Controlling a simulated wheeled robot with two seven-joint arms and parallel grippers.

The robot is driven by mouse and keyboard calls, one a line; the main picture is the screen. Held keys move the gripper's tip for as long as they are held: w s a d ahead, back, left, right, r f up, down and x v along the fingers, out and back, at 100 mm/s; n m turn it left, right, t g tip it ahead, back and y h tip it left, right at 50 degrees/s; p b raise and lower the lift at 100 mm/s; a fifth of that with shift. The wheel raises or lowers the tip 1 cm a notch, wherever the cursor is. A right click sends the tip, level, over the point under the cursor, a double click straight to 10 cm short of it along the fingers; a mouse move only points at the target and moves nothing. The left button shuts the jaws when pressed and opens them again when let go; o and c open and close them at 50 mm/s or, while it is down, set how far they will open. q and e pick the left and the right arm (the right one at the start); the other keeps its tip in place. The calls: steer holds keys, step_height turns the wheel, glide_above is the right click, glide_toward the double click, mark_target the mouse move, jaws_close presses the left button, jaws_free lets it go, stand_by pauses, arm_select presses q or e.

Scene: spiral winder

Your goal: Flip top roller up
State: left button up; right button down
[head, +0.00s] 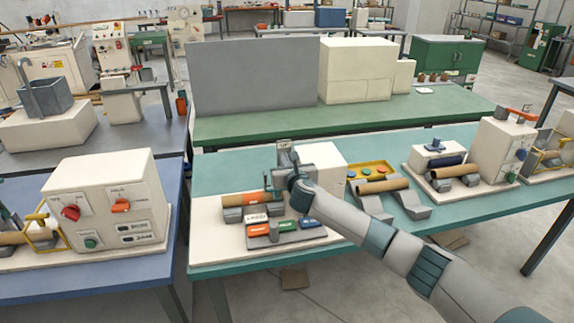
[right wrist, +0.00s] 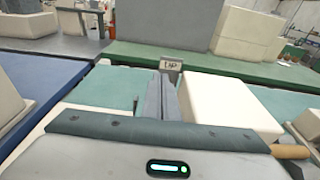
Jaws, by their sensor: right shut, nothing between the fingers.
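The winder station in front of me has a brown tube (head: 238,199) with an orange band, lying on grey cradles behind a grey panel of coloured keys (head: 285,235). A white housing (head: 322,160) stands to the right, and shows in the right wrist view (right wrist: 225,105). My right gripper (head: 283,163) is over the station, left of the housing. Its fingers (right wrist: 168,85) are shut and empty, pointing at a small plate marked UP (right wrist: 171,66). I cannot make out the top roller behind my gripper, nor whether the fingers touch anything. My left gripper is not in view.
More tubes on cradles (head: 380,186) and a second white machine (head: 503,148) stand to the right. A green bench (head: 350,122) with a grey panel lies behind.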

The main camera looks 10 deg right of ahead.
steer(key=shift+s+d, duration=0.15)
steer(key=shift+s, duration=0.95)
steer(key=shift+s+r, duration=0.15)
steer(key=shift+s, duration=0.2)
steer(key=s+a+f+b, duration=0.2)
steer(key=s+f, duration=0.3)
steer(key=s, duration=0.1)
steer(key=s+a+f+b, duration=0.3)
steer(key=s+f, duration=0.2)
steer(key=s, duration=0.1)
steer(key=shift+s+a+f, duration=0.25)
steer(key=shift+a+f, duration=0.05)
steer(key=shift+f, duration=0.05)
steer(key=shift+w, duration=0.75)
steer(key=w+f+p, duration=0.1)
steer(key=w, duration=0.7)
steer(key=shift+w+a+f, duration=0.15)
steer(key=shift+w+f, duration=0.1)
